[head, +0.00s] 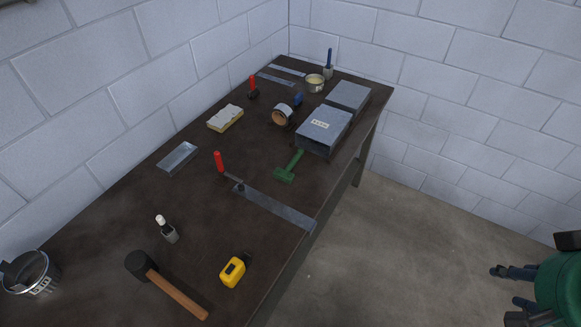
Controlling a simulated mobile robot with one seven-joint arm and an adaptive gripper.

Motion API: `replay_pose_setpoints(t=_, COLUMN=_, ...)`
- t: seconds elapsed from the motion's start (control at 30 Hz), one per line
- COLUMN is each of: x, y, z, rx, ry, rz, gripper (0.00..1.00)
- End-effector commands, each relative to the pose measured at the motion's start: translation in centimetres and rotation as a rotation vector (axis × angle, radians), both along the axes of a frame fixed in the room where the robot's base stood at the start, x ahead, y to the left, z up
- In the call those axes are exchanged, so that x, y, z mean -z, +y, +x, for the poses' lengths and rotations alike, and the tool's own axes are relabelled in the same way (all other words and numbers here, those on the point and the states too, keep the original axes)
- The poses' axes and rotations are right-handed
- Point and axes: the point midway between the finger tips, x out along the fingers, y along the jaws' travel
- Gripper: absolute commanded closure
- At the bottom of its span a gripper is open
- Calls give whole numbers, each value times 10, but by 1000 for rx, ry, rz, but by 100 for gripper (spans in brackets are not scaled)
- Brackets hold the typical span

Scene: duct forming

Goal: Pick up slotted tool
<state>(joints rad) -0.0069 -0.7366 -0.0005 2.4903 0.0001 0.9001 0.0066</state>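No slot can be made out clearly on any tool at this size, so I cannot tell for certain which is the slotted tool. A green T-shaped tool (288,168) lies on the dark workbench (110,225), just in front of a grey metal box. My gripper (511,288) is at the lower right over the floor, well apart from the bench. Its dark fingers are spread and nothing shows between them.
Grey boxes (324,128) stand near the bench's right edge. A yellow tape measure (233,271), a mallet (172,291), a small bottle (166,229) and a metal pot (32,272) are at the front. Block walls border the left and back. Floor right of the bench is clear.

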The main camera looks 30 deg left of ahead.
Motion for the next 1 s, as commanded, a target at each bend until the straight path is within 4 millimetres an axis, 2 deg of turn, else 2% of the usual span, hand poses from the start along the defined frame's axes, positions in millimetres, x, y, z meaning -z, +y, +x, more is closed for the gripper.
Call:
replay_pose_setpoints(t=0.17, x=-12, y=8, z=18, rx=-6, ry=18, rz=9, gripper=61)
replay_pose_setpoints(t=0.47, x=-39, y=36, z=71, rx=-17, ry=65, rz=35, gripper=61)
replay_pose_setpoints(t=0.73, x=-56, y=72, z=126, rx=-25, ry=112, rz=55, gripper=61)
replay_pose_setpoints(t=1.0, x=-62, y=116, z=178, rx=-32, ry=160, rz=69, gripper=61)
